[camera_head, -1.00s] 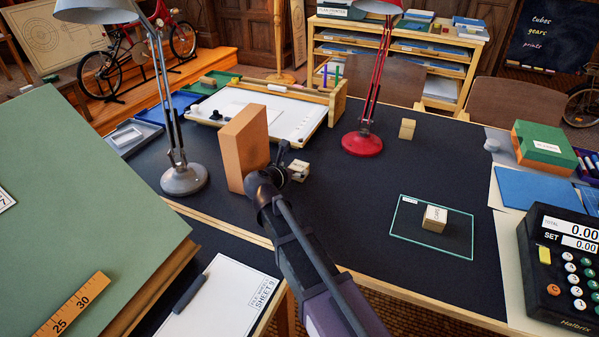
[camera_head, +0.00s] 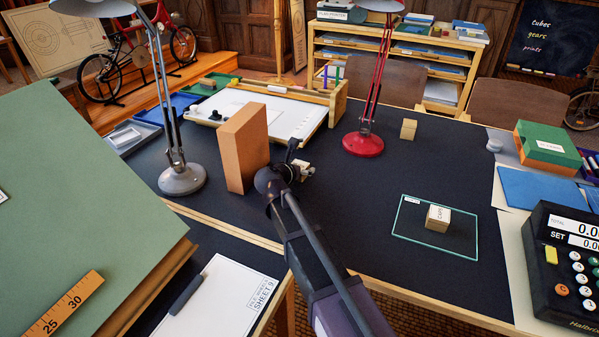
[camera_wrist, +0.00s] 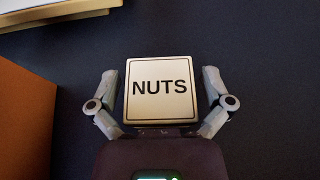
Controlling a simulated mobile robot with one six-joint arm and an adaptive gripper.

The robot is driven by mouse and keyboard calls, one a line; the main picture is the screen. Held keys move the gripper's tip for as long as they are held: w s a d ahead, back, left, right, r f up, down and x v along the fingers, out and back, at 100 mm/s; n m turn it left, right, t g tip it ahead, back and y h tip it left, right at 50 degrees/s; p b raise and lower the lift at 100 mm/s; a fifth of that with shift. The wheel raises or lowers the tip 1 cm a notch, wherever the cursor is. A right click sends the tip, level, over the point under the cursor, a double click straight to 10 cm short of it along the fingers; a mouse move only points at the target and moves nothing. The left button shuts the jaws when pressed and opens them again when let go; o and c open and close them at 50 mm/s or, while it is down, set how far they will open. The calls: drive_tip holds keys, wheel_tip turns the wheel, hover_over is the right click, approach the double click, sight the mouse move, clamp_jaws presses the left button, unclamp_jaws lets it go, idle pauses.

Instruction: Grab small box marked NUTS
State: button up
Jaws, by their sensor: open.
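The small box marked NUTS (camera_wrist: 160,91) sits on the dark table top, its lettered face filling the middle of the wrist view. My gripper (camera_wrist: 160,90) is open, with one finger on the left and one on the right of the box. A narrow gap shows between each finger and the box. In the head view my gripper (camera_head: 300,168) is low over the table, right of an upright orange-brown block. There the box (camera_head: 308,171) is mostly hidden behind my gripper.
The orange-brown block (camera_head: 243,148) stands close to the left of my gripper. A grey lamp (camera_head: 183,179) and a red lamp (camera_head: 363,144) stand nearby. A box marked CAPS (camera_head: 438,218) sits inside a marked outline at right. The table middle is clear.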

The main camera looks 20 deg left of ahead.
sight(300, 163)
drive_tip(key=shift+c, duration=0.2)
drive_tip(key=c, duration=1)
drive_tip(key=shift+r, duration=0.1)
wheel_tip(300, 163, up, 3)
drive_tip(key=p, duration=0.3)
drive_tip(key=shift+r+p, duration=0.15)
drive_tip(key=shift+p, duration=0.15)
drive_tip(key=s+d, duration=0.3)
drive_tip(key=d, duration=0.1)
drive_tip(key=s+d+r+p, duration=0.1)
drive_tip(key=s+d, duration=0.2)
drive_tip(key=d, duration=0.1)
drive_tip(key=s+d, duration=0.4)
drive_tip(key=shift+d+r, duration=0.2)
drive_tip(key=shift+r, duration=0.05)
